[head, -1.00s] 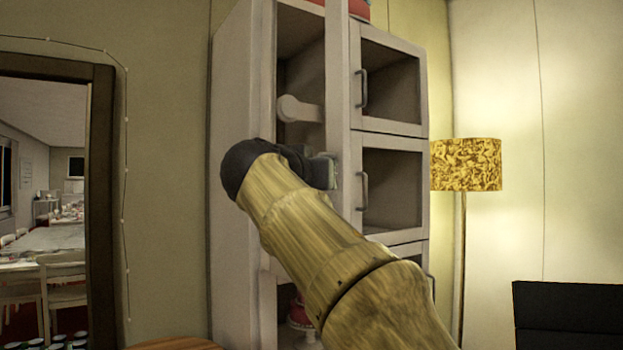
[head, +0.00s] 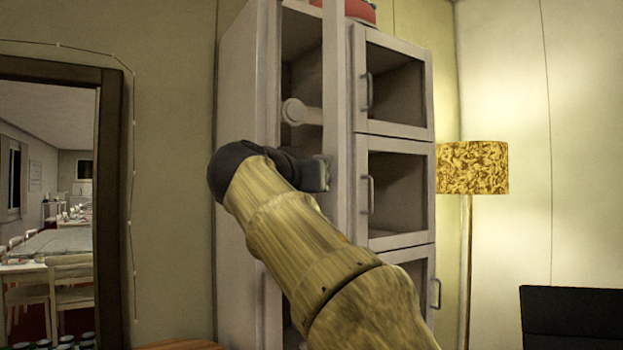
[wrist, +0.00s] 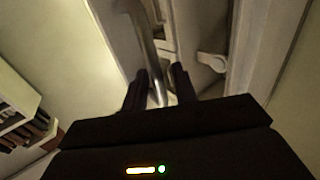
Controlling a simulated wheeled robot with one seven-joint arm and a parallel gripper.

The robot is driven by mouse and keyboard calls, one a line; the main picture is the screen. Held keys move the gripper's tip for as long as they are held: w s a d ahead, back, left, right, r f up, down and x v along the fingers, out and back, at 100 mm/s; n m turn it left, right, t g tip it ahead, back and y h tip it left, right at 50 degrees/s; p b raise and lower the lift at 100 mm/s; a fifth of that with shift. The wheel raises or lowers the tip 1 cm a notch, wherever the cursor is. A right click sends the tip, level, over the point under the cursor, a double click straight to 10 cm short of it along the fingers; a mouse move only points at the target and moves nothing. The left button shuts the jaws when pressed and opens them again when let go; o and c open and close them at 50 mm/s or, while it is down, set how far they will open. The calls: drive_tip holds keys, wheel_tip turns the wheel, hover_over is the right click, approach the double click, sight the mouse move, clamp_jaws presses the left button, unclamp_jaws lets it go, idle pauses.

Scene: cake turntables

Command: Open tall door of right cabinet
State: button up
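The right cabinet (head: 245,150) is a tall grey-white unit. Its tall door shows as a pale upright frame edge (head: 338,90) that stands a little forward of the cabinet front, so the door looks slightly ajar. The tall door's metal handle (wrist: 150,50) runs between the two dark fingers of my gripper (wrist: 160,78) in the wrist view. The fingers look shut on it, though contact is hard to see. In the head view my gripper (head: 318,175) is at the door edge, with my arm hiding the handle and the lower door.
Small doors with handles (head: 367,90) line the cabinet's right side. A pale rounded object (head: 300,112) shows in the tall opening. A red item (head: 360,10) lies on top. A lamp (head: 472,168) stands right, a black chair (head: 570,315) lower right, a doorway (head: 105,200) left.

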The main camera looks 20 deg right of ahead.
drive_tip(key=v, duration=1.7)
drive_tip(key=shift+s, duration=0.2)
